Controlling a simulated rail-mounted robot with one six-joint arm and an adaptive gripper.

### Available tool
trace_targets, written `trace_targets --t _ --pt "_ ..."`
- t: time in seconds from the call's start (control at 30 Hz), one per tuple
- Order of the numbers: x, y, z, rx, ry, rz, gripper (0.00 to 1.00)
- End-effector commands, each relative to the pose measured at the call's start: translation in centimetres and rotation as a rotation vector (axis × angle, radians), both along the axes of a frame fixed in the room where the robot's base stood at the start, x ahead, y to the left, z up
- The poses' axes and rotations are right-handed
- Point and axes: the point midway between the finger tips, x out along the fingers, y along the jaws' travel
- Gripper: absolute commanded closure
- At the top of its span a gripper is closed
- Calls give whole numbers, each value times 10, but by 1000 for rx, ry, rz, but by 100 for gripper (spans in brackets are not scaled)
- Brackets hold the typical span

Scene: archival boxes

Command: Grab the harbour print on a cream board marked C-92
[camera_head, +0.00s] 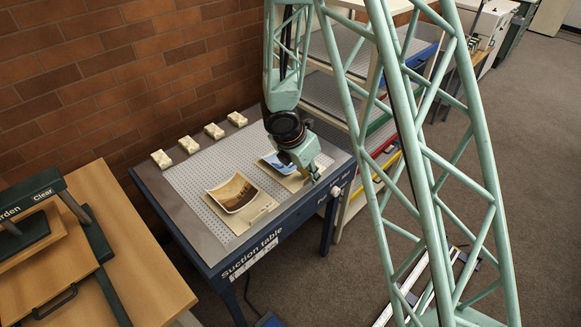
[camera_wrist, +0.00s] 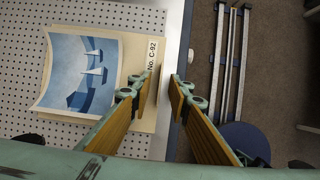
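The harbour print (camera_wrist: 78,75) is blue with white sails and lies on a cream board (camera_wrist: 133,50) marked No. C-92. In the head view the print (camera_head: 271,161) shows partly behind my gripper (camera_head: 314,177), and its board (camera_head: 290,182) sticks out below it. In the wrist view my gripper (camera_wrist: 161,87) is open, with nothing between its fingers. The left fingertip is over or beside the board's right edge, near the label. The right fingertip is over the table's edge strip. I cannot tell how high the fingers are above the table.
The suction table (camera_head: 190,205) has a perforated top. A curled brown print (camera_head: 235,191) on another cream board (camera_head: 258,219) lies to the left. Several small cream blocks (camera_head: 188,144) line the back edge. A wooden bench (camera_head: 145,270) stands at left, shelves (camera_head: 330,85) behind.

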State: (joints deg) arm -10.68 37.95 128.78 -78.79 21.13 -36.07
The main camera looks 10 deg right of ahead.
Motion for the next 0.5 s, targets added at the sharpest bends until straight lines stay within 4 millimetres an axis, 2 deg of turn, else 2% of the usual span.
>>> trace_targets --t 0.03,0.2,0.5 --pt "0 0 0 0 0 0 87" --pt "0 0 0 0 0 0 100" --pt "0 0 0 0 0 0 100"
